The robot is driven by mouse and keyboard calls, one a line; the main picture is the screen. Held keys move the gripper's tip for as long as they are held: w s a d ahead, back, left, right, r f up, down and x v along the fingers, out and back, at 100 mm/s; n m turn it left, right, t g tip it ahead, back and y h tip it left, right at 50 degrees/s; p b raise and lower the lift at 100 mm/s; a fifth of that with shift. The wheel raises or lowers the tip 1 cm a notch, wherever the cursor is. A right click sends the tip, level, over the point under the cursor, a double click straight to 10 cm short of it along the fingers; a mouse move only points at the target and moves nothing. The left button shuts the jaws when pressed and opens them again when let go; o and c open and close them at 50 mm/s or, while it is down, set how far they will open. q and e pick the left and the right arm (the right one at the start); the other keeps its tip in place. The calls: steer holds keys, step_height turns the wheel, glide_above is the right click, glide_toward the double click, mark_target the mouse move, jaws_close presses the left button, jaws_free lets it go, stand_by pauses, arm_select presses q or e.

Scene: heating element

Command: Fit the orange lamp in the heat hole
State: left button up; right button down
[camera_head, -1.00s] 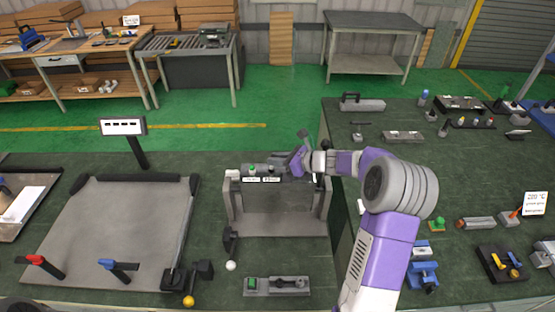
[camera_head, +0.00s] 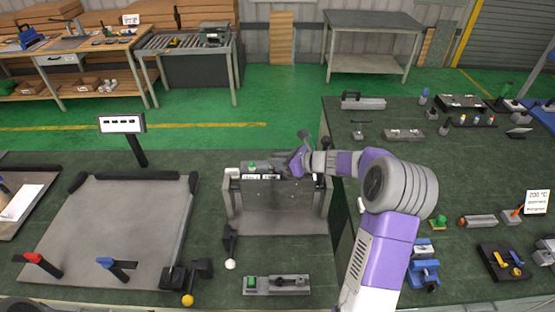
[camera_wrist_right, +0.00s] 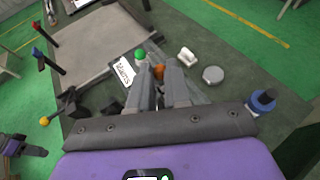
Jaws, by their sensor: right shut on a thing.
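My right gripper (camera_head: 276,167) is at the top bar of the grey frame (camera_head: 232,207) in the middle of the bench. In the right wrist view its two grey fingers (camera_wrist_right: 160,75) are shut on a small orange thing, the orange lamp (camera_wrist_right: 158,72), which shows between the fingertips. The lamp is too hidden in the head view to make out. A green button (camera_head: 252,167) and white labels are on the bar beside the fingers. I cannot make out the heat hole or whether the lamp touches it. A dark and purple part, apparently my left gripper (camera_wrist_right: 14,147), shows in the wrist view.
A grey plate (camera_head: 120,230) with red (camera_head: 35,259) and blue (camera_head: 108,263) levers lies to the left. A small green-button box (camera_head: 277,284) lies in front of the frame. The right-hand bench holds several fixtures. Bare bench lies between plate and frame.

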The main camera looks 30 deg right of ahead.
steer(key=shift+f+b, duration=0.9)
steer(key=shift+f, duration=0.25)
steer(key=c, duration=1)
jaws_free()
steer(key=shift+s, duration=0.1)
steer(key=v, duration=0.7)
steer(key=shift+s, duration=0.2)
steer(key=shift+d+r, duration=0.1)
steer(key=shift+r, duration=0.05)
